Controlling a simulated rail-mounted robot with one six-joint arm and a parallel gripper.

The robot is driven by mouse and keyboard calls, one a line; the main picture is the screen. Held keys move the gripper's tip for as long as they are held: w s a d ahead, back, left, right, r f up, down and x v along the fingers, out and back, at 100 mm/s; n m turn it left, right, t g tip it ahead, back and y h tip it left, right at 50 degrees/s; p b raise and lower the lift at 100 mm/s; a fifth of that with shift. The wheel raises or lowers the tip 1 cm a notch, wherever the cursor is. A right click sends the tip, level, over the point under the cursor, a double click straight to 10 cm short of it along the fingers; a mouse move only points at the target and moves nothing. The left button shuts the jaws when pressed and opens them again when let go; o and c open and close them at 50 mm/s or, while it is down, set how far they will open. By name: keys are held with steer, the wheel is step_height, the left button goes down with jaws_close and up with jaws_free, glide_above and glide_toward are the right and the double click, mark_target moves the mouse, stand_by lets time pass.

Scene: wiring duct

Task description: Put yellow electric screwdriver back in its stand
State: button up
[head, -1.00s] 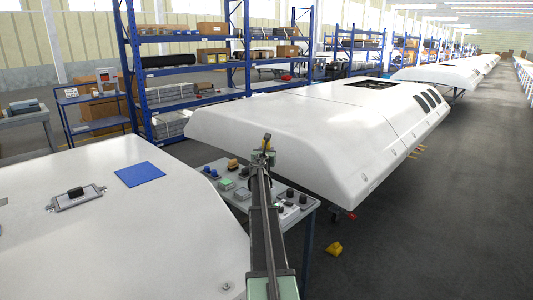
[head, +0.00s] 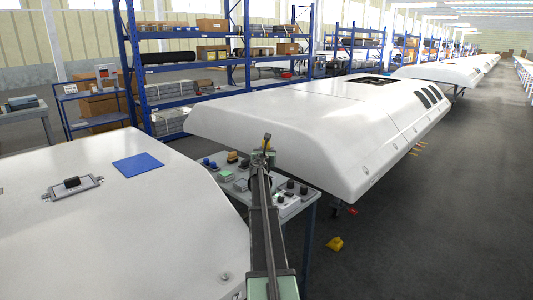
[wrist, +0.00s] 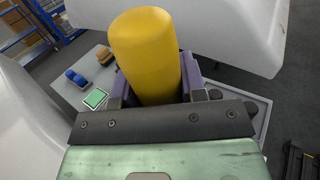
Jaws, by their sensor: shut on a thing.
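The yellow electric screwdriver (wrist: 148,55) shows in the wrist view as a thick, rounded yellow body. It stands between the purple-grey jaws of my gripper (wrist: 153,92), which are shut on it. In the head view my gripper (head: 264,152) is over the far side of the small grey table (head: 295,208); the screwdriver shows there only as a tiny dark and yellow tip. The lower part of the screwdriver is hidden by the gripper. I cannot make out its stand among the small items on the table.
Blue caps (head: 207,162), an orange-brown item (head: 232,157), a green-topped box (wrist: 95,98) and several dark knobs are on the table. White shells stand on the left (head: 120,220) and behind (head: 300,125).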

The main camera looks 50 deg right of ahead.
steer(key=shift+f+b, duration=2.85)
steer(key=shift+f, duration=0.15)
steer(key=o, duration=1.2)
steer(key=v, duration=1.1)
steer(key=shift+d, duration=0.1)
